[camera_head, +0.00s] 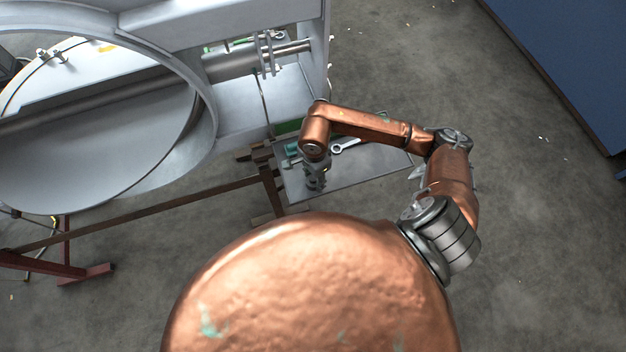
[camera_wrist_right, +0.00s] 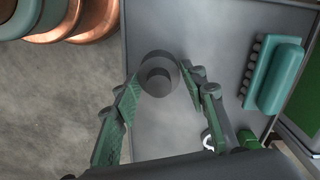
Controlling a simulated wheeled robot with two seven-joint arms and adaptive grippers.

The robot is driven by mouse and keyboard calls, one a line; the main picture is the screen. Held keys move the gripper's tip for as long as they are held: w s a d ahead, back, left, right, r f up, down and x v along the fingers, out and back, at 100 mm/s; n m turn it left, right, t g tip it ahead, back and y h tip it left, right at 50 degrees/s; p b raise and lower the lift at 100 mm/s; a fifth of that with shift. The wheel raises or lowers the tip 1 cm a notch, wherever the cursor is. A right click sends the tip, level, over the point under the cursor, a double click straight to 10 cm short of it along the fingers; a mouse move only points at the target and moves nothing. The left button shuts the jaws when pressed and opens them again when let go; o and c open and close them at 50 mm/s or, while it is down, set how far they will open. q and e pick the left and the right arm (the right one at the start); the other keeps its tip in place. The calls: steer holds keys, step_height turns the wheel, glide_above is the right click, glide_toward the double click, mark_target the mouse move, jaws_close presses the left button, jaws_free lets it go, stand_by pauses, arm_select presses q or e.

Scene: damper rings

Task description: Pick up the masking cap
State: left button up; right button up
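The masking cap (camera_wrist_right: 158,66) is a small dark grey round piece over the grey tray top in the right wrist view, with a darker circle inside its outline. My right gripper (camera_wrist_right: 161,76) has its two green-sided fingers against opposite sides of the cap and appears shut on it. Whether the cap rests on the tray or is just off it cannot be told. In the head view my right gripper (camera_head: 316,182) points down over the tray's left part, and the cap is hidden there. My left gripper is not in view.
The grey tray table (camera_head: 350,178) carries a wrench (camera_head: 345,147) and a teal block (camera_wrist_right: 281,75) with a row of dark knobs. A large grey duct ring (camera_head: 205,125) stands left of the tray on a brown frame. Open floor lies to the right.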

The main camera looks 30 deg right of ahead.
steer(key=c, duration=0.3)
steer(key=shift+c, duration=0.2)
